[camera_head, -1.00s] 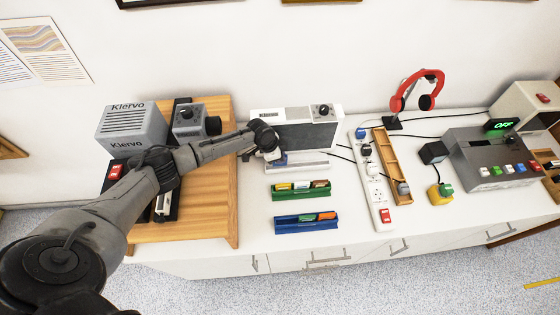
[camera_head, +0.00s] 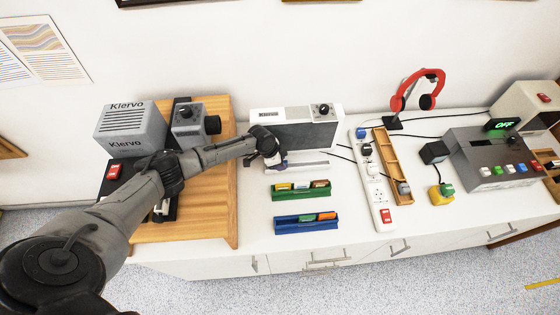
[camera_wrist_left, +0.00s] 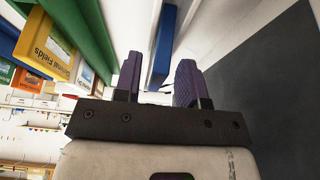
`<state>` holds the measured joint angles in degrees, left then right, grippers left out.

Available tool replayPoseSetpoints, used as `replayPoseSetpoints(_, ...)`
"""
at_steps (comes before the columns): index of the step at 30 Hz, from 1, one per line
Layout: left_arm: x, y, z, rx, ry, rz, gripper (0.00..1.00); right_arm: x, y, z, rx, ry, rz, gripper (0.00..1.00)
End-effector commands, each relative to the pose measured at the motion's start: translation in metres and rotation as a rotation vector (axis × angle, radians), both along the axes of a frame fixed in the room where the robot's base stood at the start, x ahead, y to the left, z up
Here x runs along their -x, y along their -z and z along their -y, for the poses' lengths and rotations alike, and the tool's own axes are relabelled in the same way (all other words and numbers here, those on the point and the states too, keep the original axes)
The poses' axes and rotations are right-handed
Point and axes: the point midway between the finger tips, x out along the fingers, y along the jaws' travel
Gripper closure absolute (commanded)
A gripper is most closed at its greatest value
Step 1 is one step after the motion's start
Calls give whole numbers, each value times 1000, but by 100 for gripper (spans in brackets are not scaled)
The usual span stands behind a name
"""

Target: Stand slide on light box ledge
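The light box (camera_head: 310,133) is white with a dark grey panel and a pale ledge (camera_head: 308,166) along its foot. My left gripper (camera_head: 276,160) is low in front of the panel's left end, at the ledge. In the left wrist view its two purple fingers (camera_wrist_left: 157,80) stand apart. A blue slide (camera_wrist_left: 163,42) is seen edge-on between and beyond them, close to the right finger with a gap to the left one. Its lower edge and its contact with the ledge are hard to make out. The dark panel (camera_wrist_left: 285,85) fills the wrist view's right side.
A green rack (camera_head: 301,191) and a blue rack (camera_head: 306,224) with several slides stand in front of the light box. A power strip (camera_head: 377,190) and a wooden tray (camera_head: 391,165) lie to the right. A grey projector (camera_head: 133,130) stands on the wooden table at left.

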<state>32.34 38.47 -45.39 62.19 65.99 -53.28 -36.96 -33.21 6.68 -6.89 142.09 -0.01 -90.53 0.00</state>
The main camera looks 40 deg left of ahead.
Motion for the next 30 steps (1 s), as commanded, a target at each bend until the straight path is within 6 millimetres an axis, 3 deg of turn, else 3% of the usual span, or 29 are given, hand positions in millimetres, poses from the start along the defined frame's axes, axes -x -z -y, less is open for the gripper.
replayPoseSetpoints(14, 1, -10, -1, 0, 0, 0, 62, 0, -9, 0, -1, 1, 0, 100)
replayPoseSetpoints(30, 18, -67, -17, -1, 0, -1, 62, 0, -67, 2, 8, -6, 0, 100)
